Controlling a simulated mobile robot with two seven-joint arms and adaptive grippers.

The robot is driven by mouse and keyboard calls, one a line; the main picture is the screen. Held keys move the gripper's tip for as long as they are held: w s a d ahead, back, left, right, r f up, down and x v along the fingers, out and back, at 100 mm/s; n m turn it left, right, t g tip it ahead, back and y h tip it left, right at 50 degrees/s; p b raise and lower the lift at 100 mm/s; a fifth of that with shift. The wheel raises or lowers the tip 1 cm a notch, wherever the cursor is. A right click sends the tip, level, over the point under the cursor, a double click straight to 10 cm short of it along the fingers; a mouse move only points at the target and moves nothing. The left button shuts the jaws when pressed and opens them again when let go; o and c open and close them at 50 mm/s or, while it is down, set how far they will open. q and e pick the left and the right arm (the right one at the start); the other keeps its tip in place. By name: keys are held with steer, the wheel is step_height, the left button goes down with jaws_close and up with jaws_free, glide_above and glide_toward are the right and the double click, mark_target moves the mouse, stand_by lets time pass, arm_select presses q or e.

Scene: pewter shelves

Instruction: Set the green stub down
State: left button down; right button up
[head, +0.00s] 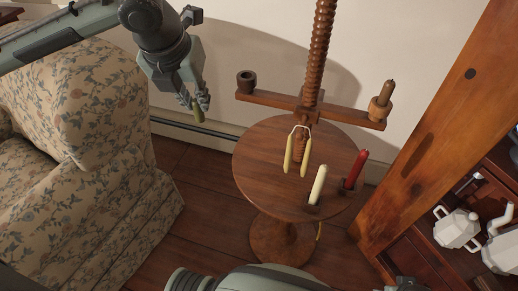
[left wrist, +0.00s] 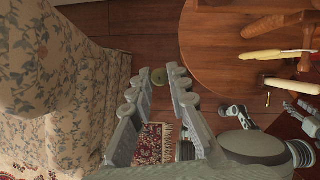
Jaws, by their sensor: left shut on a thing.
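The green stub (head: 198,114) is a short olive-green piece. My left gripper (head: 201,101) is shut on it and holds it hanging down in the air, between the armchair and the round wooden table (head: 262,150). The left wrist view shows the stub (left wrist: 159,76) as a small round green end between the fingertips, with floor beyond it.
A wooden crossbar (head: 290,102) on a screw post bears an empty-looking cup (head: 246,82) and a brown candle (head: 387,93). Paired yellow candles (head: 288,155), a cream candle (head: 318,185) and a red candle (head: 356,169) are at the table. A floral armchair (head: 95,110) stands left; teapots (head: 456,228) right.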

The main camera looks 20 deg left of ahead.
arm_select(q)
steer(key=s+d+f+m+h, duration=0.1)
steer(key=s+d+f+m, duration=0.15)
steer(key=s+f, duration=0.35)
steer(key=w+d+f+b, duration=0.1)
steer(key=w+d+f, duration=0.1)
steer(key=f, duration=0.1)
steer(key=w+d+f+b, duration=0.1)
steer(key=w+d+f, duration=0.2)
steer(key=f, duration=0.1)
steer(key=w+d+f+b, duration=0.1)
steer(key=w+d+f, duration=0.2)
steer(key=f, duration=0.1)
steer(key=shift+w+f, duration=0.25)
steer(key=shift+f, duration=0.1)
arm_select(e)
step_height(320, 180, up, 6)
steer(key=shift+s+d+r, duration=0.2)
steer(key=shift+s+d, duration=0.1)
steer(key=shift+d, duration=0.05)
arm_select(q)
steer(key=c, duration=1.5)
jaws_free()
steer(key=shift+o, duration=0.2)
arm_select(e)
steer(key=shift+w+f, duration=0.1)
steer(key=shift+w, duration=0.05)
